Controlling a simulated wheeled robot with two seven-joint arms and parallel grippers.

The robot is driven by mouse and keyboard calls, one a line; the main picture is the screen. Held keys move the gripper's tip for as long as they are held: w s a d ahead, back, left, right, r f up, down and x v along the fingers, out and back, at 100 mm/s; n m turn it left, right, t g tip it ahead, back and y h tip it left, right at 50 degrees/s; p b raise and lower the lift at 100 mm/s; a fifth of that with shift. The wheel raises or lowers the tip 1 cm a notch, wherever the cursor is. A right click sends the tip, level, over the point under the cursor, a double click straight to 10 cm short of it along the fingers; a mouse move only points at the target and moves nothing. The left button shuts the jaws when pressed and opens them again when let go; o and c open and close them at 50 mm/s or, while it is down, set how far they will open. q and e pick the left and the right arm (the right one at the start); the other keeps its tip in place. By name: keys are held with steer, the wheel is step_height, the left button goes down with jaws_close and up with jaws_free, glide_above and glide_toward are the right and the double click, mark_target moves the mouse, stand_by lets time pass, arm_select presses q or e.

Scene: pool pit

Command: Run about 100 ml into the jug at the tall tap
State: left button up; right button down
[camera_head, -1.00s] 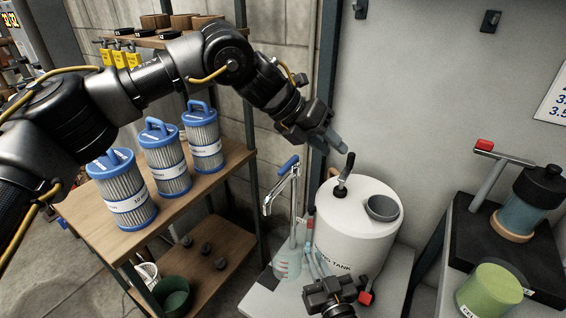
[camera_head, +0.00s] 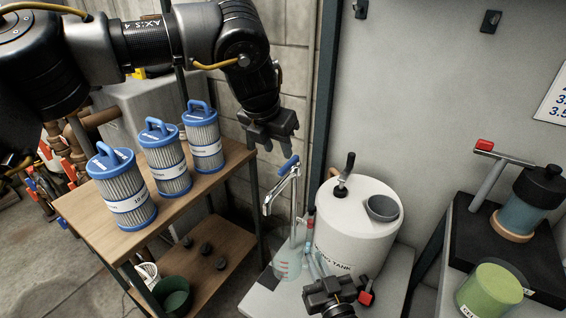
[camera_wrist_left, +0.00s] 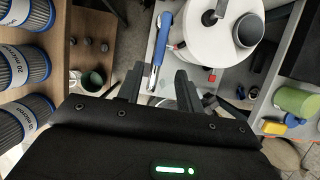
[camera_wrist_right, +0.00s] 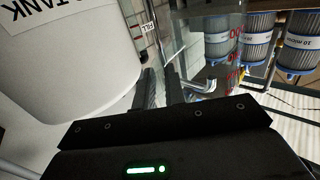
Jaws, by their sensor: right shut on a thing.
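The tall tap (camera_head: 294,205) is a silver post with a blue lever (camera_head: 288,166) on top and a spout bent to the left. My left gripper (camera_head: 271,143) is open and empty, up and left of the lever. In the left wrist view the blue lever (camera_wrist_left: 162,40) shows just beyond and between the left fingers (camera_wrist_left: 160,78). The clear jug (camera_head: 287,262) with red marks stands under the tap's spout. My right gripper (camera_head: 318,275) is shut on the jug from the right; the fingertips are partly hidden. I cannot tell any water level in the jug.
A white dosing tank (camera_head: 355,235) with a black-handled lid fitting and grey cup stands right of the tap. Several blue-capped filter cartridges (camera_head: 163,160) stand on a wooden shelf (camera_head: 195,190) at left.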

mark_target(285, 167)
arm_select(q)
steer(key=x, duration=0.7)
jaws_close()
